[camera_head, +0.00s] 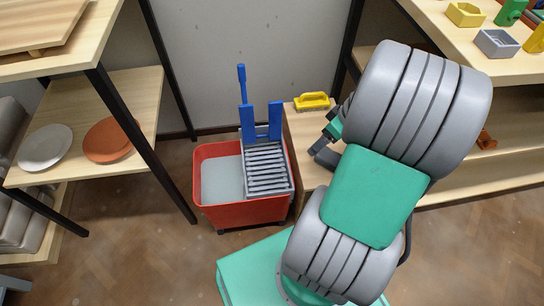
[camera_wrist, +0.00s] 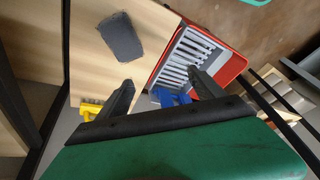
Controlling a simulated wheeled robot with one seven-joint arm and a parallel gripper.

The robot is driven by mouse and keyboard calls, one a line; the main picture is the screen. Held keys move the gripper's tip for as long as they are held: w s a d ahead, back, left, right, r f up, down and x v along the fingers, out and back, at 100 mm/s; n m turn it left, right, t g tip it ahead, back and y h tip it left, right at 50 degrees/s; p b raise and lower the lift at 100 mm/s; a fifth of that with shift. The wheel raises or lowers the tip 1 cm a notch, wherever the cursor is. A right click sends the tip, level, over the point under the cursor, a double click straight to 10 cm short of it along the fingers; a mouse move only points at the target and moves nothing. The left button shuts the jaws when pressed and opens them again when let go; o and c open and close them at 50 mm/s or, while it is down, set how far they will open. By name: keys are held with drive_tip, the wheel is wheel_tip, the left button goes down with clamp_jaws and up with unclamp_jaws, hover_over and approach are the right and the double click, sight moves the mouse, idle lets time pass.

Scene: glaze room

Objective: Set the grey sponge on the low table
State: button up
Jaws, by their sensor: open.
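The grey sponge (camera_wrist: 121,36) is a dark slab with rounded corners. In the wrist view it lies on the pale wooden top of the low table (camera_wrist: 90,65), with bare wood around it. The low table also shows in the head view (camera_head: 302,130), beside the red bucket. My gripper (camera_wrist: 164,84) is open, its two dark fingers spread with nothing between them. The sponge is apart from the fingers, beyond the left one in the wrist view. In the head view my arm covers part of the table, and I cannot clearly tell sponge from fingers there.
A yellow brush (camera_head: 312,101) lies at the table's back edge. The red mop bucket (camera_head: 240,212) with its grey wringer (camera_head: 266,168) and blue handles stands close left of the table. Shelves with plates stand at left; a shelf with small containers (camera_head: 496,43) stands at right.

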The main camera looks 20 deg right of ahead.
drive_tip(key=s+a+r+m+h, duration=0.1)
drive_tip(key=a+r+m, duration=0.1)
drive_tip(key=a, duration=0.8)
drive_tip(key=s+a+r+m+g+h, duration=0.1)
drive_tip(key=a+r, duration=0.4)
drive_tip(key=a, duration=0.6)
drive_tip(key=shift+s+a+m+h, duration=0.15)
drive_tip(key=shift+s+m+h, duration=0.15)
drive_tip(key=shift+s+m, duration=0.5)
wheel_tip(320, 180, up, 35)
drive_tip(key=w+p, duration=0.2)
drive_tip(key=p, duration=2.9)
drive_tip(key=shift+a+f+t, duration=0.15)
drive_tip(key=shift+f+t, duration=0.05)
drive_tip(key=shift+t, duration=0.2)
